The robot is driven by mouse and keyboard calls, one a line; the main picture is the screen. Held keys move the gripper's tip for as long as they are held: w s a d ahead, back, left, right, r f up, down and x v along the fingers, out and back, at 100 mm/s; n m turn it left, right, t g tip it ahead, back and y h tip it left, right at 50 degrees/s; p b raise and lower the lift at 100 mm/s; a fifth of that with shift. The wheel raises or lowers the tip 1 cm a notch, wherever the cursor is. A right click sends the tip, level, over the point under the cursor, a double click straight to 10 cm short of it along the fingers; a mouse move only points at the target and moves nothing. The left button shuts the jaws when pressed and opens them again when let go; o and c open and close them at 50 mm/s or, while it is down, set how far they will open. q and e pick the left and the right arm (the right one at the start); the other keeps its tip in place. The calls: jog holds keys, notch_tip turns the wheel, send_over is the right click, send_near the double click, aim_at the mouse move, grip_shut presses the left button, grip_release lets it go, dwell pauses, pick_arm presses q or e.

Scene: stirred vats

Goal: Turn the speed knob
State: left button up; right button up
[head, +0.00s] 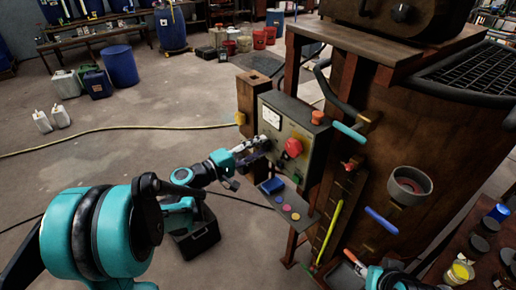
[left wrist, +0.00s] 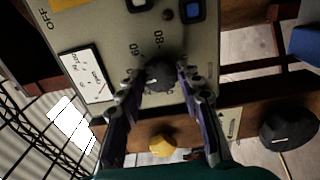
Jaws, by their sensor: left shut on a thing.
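The grey control panel (head: 284,117) stands on the side of the vat. Its black speed knob (left wrist: 158,76) has a white pointer line and printed numbers around it. My left gripper (head: 262,143) reaches the left part of the panel face. In the left wrist view, its two fingers (left wrist: 156,84) are on either side of the black knob and shut on it. In the head view the knob is mostly hidden by the gripper. Part of my right arm (head: 376,277) shows at the bottom right; its fingers cannot be made out clearly.
A red knob (head: 293,148) sits on the panel right of my left gripper. The brown vat (head: 400,140) stands to the right, with a blue-green handle (head: 349,132) jutting out.

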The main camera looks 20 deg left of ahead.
pick_arm(q)
jog(key=shift+m, duration=0.8)
jog(key=o, duration=1.1)
jog(key=shift+o, duration=0.2)
jog(key=shift+s, duration=0.1)
jog(key=v, duration=1.1)
jog(key=shift+s+a, duration=0.3)
